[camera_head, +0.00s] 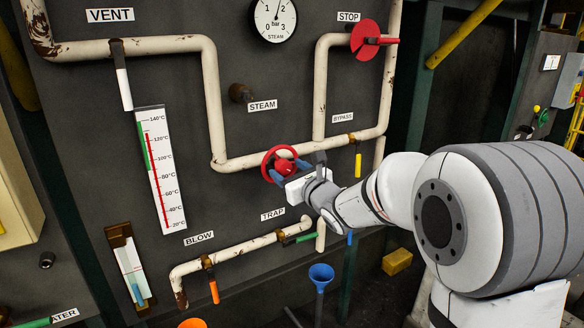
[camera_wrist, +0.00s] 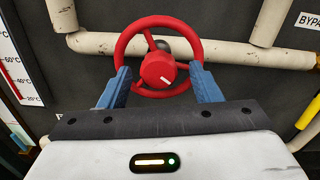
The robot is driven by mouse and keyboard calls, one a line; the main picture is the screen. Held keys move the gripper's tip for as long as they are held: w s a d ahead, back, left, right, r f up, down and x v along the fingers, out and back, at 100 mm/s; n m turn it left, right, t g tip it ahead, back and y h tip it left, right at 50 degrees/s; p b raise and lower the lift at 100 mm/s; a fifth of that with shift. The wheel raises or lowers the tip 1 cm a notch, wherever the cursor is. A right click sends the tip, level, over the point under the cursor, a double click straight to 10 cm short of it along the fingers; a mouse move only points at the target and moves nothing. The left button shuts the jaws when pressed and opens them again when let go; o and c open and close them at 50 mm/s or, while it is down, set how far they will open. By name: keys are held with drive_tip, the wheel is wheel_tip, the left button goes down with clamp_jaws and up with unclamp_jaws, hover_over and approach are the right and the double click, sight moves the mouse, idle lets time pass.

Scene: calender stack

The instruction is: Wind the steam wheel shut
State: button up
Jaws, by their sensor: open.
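The red steam wheel (camera_head: 272,158) sits on the cream pipe below the STEAM label (camera_head: 262,106). In the wrist view the wheel (camera_wrist: 157,22) shows its round rim, its spokes and a red hub (camera_wrist: 158,70) with a white mark. My gripper (camera_head: 289,172) is at the wheel from the lower right. In the wrist view my gripper (camera_wrist: 164,82) is open, with one blue finger on each side of the hub, over the lower part of the rim. I cannot tell whether the fingers touch the rim.
A yellow bypass lever (camera_head: 358,165) hangs just right of my gripper. A green trap lever (camera_head: 299,239), an orange blow lever (camera_head: 214,292) and a blue funnel (camera_head: 321,275) are lower down. A pressure gauge (camera_head: 274,18) is above.

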drive_tip(key=shift+w+a, duration=0.25)
drive_tip(key=shift+w, duration=0.1)
drive_tip(key=shift+c, duration=0.4)
drive_tip(key=c, duration=0.9)
drive_tip(key=shift+d, duration=0.25)
drive_tip(key=shift+a, duration=0.15)
